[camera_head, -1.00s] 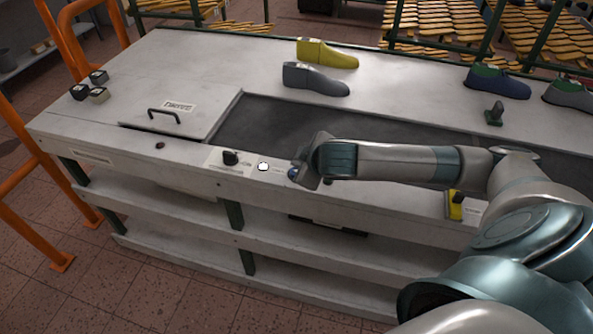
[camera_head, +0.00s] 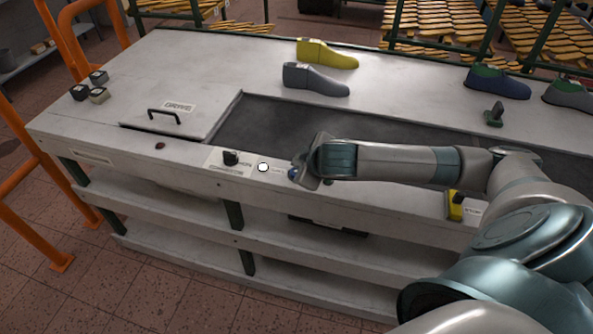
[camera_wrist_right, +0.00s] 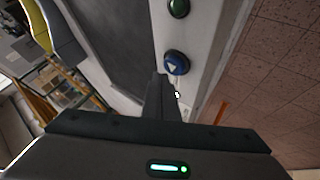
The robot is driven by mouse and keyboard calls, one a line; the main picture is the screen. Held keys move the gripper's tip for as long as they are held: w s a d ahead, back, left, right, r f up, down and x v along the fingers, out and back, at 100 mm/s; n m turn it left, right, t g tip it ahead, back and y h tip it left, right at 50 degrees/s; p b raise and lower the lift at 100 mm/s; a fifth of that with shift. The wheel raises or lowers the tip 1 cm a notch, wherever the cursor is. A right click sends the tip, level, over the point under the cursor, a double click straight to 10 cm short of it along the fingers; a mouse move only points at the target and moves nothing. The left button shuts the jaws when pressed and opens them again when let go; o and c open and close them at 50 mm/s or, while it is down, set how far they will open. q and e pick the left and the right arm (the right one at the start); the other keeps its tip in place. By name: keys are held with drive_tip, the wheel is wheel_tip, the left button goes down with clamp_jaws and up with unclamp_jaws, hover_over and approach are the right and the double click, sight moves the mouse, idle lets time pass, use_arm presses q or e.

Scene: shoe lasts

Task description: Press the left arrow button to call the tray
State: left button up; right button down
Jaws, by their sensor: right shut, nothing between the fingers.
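A blue round button with a white arrow (camera_wrist_right: 177,63) shows in the right wrist view. In the head view the blue button (camera_head: 292,174) is partly covered by my right gripper (camera_head: 302,170). The right gripper's fingers (camera_wrist_right: 163,82) are shut and empty, with their tips close beside the blue button. I cannot tell whether they touch it. A white round button (camera_head: 263,167) sits left of the blue one in the head view. A green button (camera_wrist_right: 178,8) is on the blue one's other side. No left gripper shows.
The white bench (camera_head: 190,60) has a dark recess (camera_head: 270,120) behind the buttons. A black knob (camera_head: 230,158) stands left of them. A yellow last (camera_head: 327,54) and a grey last (camera_head: 315,79) stand behind the recess. A handled lid (camera_head: 185,120) is at left.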

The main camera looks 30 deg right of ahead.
drive_tip(key=shift+f, duration=0.15)
idle(0.6)
drive_tip(key=shift+f, duration=0.3)
